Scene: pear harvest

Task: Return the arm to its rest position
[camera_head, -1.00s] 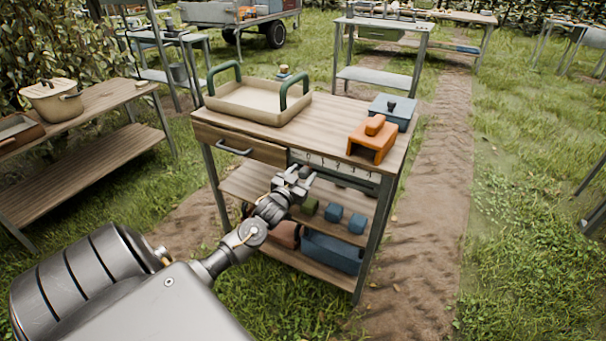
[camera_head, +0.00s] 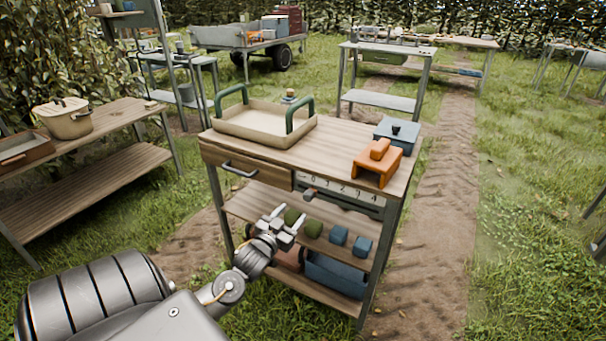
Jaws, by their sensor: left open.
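My left arm comes in from the lower left, and its gripper (camera_head: 284,221) is open and empty. It is in front of the wooden workbench (camera_head: 330,146), below the drawer (camera_head: 245,167) and by the upper shelf. Whether the fingers touch the nearest green thing I cannot tell. The drawer is shut. My right gripper is not in view.
A beige tray (camera_head: 262,128) with green handles, an orange block-shaped thing (camera_head: 377,165) and a blue lidded box (camera_head: 397,133) stand on the bench top. A side table (camera_head: 95,185) with a pot (camera_head: 66,119) is at left. Grass and a dirt path (camera_head: 432,230) lie free at right.

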